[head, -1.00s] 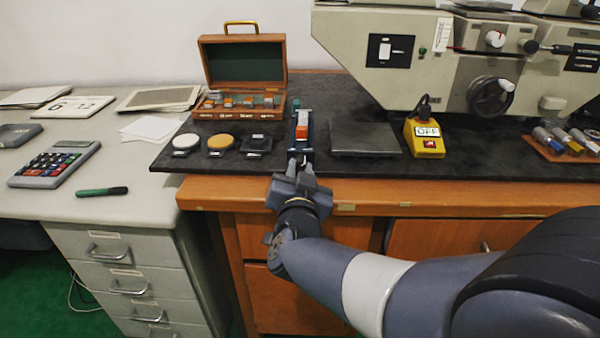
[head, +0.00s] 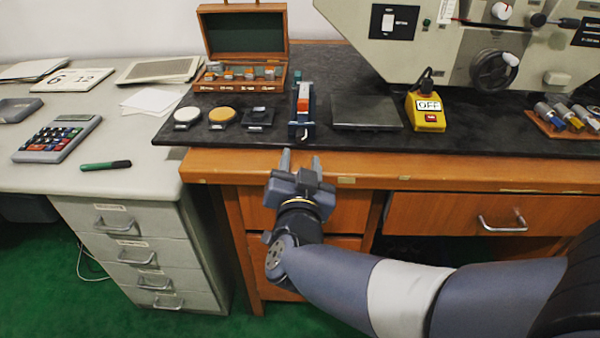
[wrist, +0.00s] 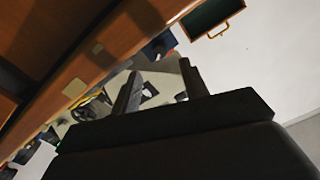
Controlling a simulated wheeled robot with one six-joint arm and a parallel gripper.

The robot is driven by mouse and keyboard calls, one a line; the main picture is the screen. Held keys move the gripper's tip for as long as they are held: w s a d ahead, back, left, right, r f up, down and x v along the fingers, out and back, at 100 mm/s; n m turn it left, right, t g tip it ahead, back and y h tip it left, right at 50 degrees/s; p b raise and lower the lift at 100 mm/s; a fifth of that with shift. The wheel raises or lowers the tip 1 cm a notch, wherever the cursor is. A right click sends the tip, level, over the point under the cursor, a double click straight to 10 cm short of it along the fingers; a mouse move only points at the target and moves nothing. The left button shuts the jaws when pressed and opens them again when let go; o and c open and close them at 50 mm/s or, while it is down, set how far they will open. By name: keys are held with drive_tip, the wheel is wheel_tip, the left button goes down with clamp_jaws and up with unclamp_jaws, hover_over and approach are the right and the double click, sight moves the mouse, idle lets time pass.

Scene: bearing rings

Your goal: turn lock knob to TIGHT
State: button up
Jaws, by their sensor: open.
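A narrow blue fixture (head: 302,128) with a red-orange and white block (head: 303,97) on top stands near the front edge of the black bench mat. Small fittings show at its near end, but no TIGHT marking is readable. A round knob (head: 502,11) with a red mark sits on the big machine at the right; which knob is the lock knob cannot be told. My gripper (head: 300,160) is open and empty, in front of the bench edge, apart from the fixture. Its two fingers also show spread in the wrist view (wrist: 160,72).
A flat dark plate (head: 366,113) lies right of the fixture, then a yellow OFF switch box (head: 428,112). Left are round pads (head: 222,115) and an open wooden case (head: 243,85). The wooden bench front (head: 400,170) lies below the mat.

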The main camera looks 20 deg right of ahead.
sight(301, 140)
drive_tip(key=shift+p+v, duration=0.55)
drive_tip(key=shift+v, duration=1.85)
drive_tip(key=shift+w+d+n+p, duration=0.35)
drive_tip(key=shift+w+d+n, duration=0.25)
drive_tip(key=shift+w, duration=1.15)
drive_tip(key=shift+w+d+n+p, duration=0.35)
drive_tip(key=shift+w+n, duration=0.4)
drive_tip(key=shift+w, duration=0.95)
drive_tip(key=shift+w+d+n+p, duration=0.3)
drive_tip(key=shift+w+d+n, duration=0.3)
drive_tip(key=shift+w, duration=1.15)
drive_tip(key=shift+a, duration=0.1)
drive_tip(key=shift+c, duration=0.2)
